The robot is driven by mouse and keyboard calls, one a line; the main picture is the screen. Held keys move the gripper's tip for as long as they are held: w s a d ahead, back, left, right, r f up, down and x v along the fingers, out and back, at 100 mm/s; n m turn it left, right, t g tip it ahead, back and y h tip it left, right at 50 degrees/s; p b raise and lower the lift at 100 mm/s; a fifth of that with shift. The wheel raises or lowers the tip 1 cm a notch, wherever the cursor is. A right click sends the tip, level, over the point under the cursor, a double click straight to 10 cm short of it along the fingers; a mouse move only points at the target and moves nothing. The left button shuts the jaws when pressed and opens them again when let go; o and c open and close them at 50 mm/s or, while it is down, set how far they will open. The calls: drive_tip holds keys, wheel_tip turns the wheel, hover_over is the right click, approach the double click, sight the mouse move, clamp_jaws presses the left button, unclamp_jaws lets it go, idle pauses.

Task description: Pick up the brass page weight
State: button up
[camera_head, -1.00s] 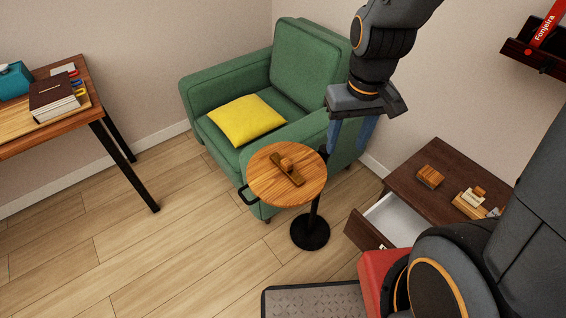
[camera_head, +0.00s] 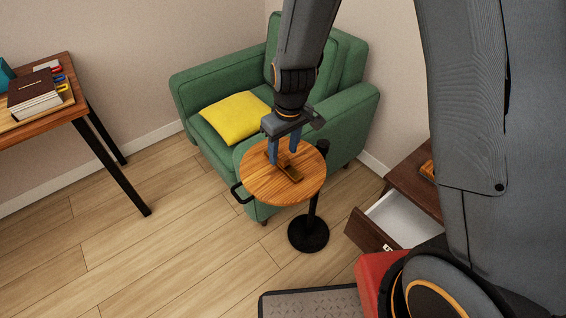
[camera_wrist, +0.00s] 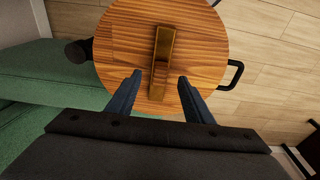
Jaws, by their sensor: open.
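The brass page weight (camera_wrist: 164,50) is a long brown-gold bar with a raised knob, lying on the round wooden side table (camera_wrist: 120,45). In the head view the weight (camera_head: 291,173) shows near the middle of the tabletop (camera_head: 258,188), partly hidden by my gripper (camera_head: 285,160). In the wrist view my gripper (camera_wrist: 159,83) is open, with its two blue fingers apart. The near end of the weight lies between the fingertips in that view, with a gap on each side. I cannot tell the exact height of the fingertips above the tabletop.
A green armchair (camera_head: 345,110) with a yellow cushion (camera_head: 233,118) stands close behind the table. A dark cabinet with an open drawer (camera_head: 400,215) is at right. A desk with a thick book (camera_head: 35,95) is at left. The floor at front left is clear.

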sight(283, 157)
drive_tip(key=shift+w+a+f, duration=0.1)
drive_tip(key=shift+w+f, duration=0.05)
drive_tip(key=shift+f, duration=1.6)
drive_tip(key=shift+c, duration=0.2)
drive_tip(key=c, duration=1.1)
clamp_jaws()
drive_tip(key=shift+r, duration=0.1)
